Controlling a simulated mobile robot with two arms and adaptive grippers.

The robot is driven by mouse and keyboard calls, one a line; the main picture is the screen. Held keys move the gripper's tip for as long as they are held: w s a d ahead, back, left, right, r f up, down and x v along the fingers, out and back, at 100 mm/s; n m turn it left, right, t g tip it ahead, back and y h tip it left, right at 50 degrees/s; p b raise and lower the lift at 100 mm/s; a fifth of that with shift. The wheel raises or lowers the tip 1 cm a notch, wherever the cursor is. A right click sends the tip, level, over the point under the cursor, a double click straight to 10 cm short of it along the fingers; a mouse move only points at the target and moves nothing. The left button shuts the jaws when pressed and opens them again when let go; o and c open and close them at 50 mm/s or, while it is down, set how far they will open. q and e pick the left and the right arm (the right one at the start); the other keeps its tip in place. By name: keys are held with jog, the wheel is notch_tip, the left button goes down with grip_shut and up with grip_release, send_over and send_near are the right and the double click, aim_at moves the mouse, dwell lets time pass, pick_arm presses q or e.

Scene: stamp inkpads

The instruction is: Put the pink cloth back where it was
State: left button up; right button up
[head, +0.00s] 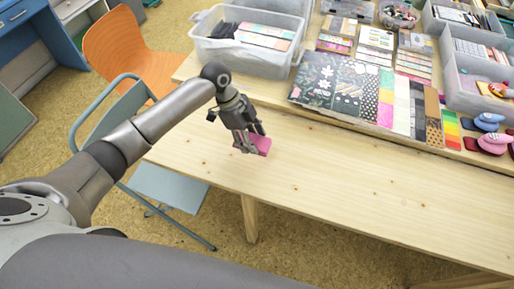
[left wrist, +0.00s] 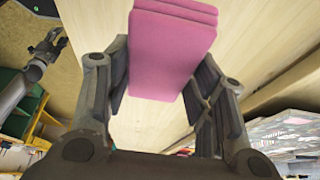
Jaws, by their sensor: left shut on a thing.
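The pink cloth (head: 263,144) is a folded, layered block. My left gripper (head: 251,142) is shut on it and holds it over the bare front left part of the wooden table (head: 330,165). In the left wrist view the cloth (left wrist: 172,50) sticks out from between the two fingers of my left gripper (left wrist: 160,85). I cannot tell how high above the tabletop it is. My right gripper (left wrist: 48,45) shows small at the upper left of the left wrist view, away from the cloth; its jaws are too small to read.
A clear plastic bin (head: 245,54) stands at the table's back left. Patterned paper sheets (head: 345,85) lie to its right, then several stamp inkpads (head: 489,121) at the right. An orange chair (head: 125,55) stands left of the table. The table's front strip is clear.

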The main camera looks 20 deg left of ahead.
aim_at(257, 157)
pick_arm(q)
jog(key=shift+s+d+f, duration=0.2)
jog(key=shift+d+f, duration=0.3)
jog(key=shift+f, duration=0.1)
jog(key=x, duration=0.2)
jog(key=p+x, duration=0.1)
jog(key=x, duration=0.1)
jog(key=shift+a+f, duration=0.1)
jog(key=shift+a, duration=0.3)
jog(key=shift+f, duration=0.15)
pick_arm(e)
jog(key=shift+w+r, duration=0.45)
jog(key=shift+w, duration=0.1)
pick_arm(q)
jog(key=o, duration=0.9)
pick_arm(e)
jog(key=shift+r, duration=0.1)
pick_arm(q)
jog(key=v, duration=1.2)
jog(key=shift+b, duration=0.35)
pick_arm(e)
jog(key=shift+w+f, duration=0.1)
jog(key=shift+f, duration=0.2)
